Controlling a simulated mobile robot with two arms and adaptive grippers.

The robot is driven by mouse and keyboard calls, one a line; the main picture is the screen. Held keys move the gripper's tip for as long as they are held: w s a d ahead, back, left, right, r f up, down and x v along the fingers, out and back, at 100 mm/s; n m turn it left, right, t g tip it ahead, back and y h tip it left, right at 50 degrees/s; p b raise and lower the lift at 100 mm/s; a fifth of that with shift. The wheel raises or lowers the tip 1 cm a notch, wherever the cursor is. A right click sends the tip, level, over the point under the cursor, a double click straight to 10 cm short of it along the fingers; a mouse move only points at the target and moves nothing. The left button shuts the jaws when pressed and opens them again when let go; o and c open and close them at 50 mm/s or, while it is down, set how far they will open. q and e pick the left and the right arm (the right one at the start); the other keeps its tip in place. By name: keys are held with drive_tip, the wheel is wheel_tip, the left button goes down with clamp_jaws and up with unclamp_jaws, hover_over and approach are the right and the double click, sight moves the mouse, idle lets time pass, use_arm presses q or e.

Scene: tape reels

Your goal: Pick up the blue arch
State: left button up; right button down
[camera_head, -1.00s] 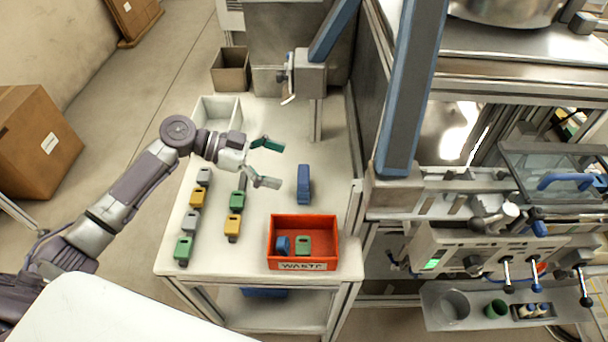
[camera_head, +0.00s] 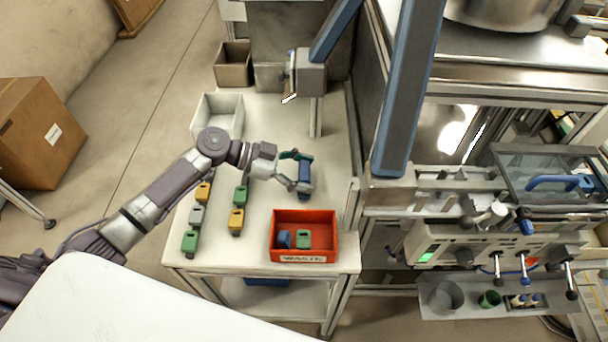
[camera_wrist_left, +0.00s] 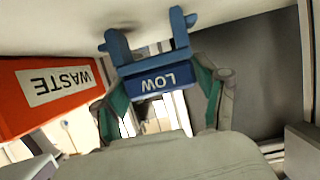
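The blue arch (camera_head: 305,172) stands on the white table, behind the red bin and right of the rows of blocks. In the left wrist view the arch (camera_wrist_left: 160,80) shows its two legs and a face marked LOW, which appears upside down. My left gripper (camera_head: 308,174) has come in from the left, with its green-padded fingers on either side of the arch. The left wrist view shows the fingers (camera_wrist_left: 160,92) spread at the two ends of the LOW face. Firm contact cannot be made out. My right gripper is not in view.
A red WASTE bin (camera_head: 327,220) stands in front of the arch, holding a blue and a green piece. Several green, yellow and grey blocks stand in rows at left. A white open box (camera_head: 207,122) is at the back left. A metal frame (camera_head: 390,190) borders the right.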

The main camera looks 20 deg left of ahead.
use_arm(q)
drive_tip(key=c, duration=0.6)
